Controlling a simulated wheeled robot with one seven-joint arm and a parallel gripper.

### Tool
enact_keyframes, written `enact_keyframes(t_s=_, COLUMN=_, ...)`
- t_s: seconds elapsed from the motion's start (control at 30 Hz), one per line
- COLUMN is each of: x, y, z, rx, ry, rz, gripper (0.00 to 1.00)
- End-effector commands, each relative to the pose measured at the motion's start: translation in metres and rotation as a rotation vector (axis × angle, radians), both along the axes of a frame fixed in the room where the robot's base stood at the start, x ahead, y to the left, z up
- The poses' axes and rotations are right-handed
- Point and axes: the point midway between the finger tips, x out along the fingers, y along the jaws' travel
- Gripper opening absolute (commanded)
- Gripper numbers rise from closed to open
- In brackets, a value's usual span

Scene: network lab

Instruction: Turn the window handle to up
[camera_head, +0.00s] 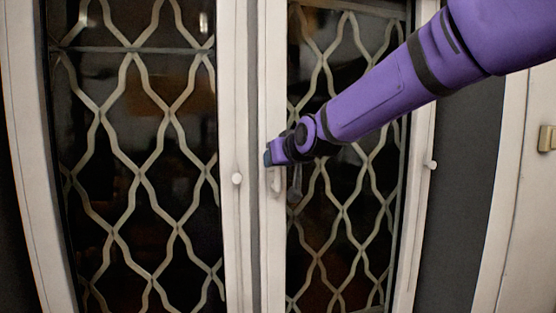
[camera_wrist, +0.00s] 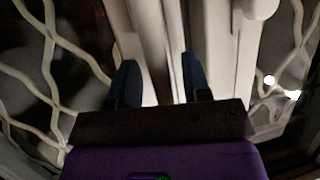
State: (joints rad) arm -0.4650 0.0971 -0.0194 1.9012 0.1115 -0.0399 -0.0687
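The window has white sashes with pale wavy lattice over dark glass. A small pale window handle (camera_head: 275,180) shows on the right sash's inner upright, hanging down just below my gripper. My gripper (camera_head: 268,157) is at that upright, at the handle's upper end; the arm hides part of this area. In the wrist view my gripper (camera_wrist: 159,75) has its two dark blue fingers spread apart, with white upright surfaces beyond and between them. I cannot tell in that view which pale part is the handle, or whether a finger touches it.
A round white knob (camera_head: 237,178) sits on the left upright. Another small knob (camera_head: 431,165) is on the frame at right. A brass-coloured latch (camera_head: 546,139) is at the far right edge. Lattice bars (camera_head: 141,170) lie close on both sides of the uprights.

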Motion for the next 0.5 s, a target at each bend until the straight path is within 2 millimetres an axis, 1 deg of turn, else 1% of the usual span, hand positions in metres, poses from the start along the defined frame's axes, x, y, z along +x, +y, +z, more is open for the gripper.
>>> enact_keyframes(t_s=0.27, x=-0.001, y=0.000, z=0.001, rx=0.000, ry=-0.001, rz=0.000, gripper=0.43)
enact_keyframes(t_s=0.37, x=-0.005, y=-0.001, z=0.003, rx=0.000, ry=-0.002, rz=0.001, gripper=0.43)
enact_keyframes(t_s=0.5, x=-0.015, y=-0.006, z=0.008, rx=0.000, ry=-0.002, rz=0.001, gripper=0.43)
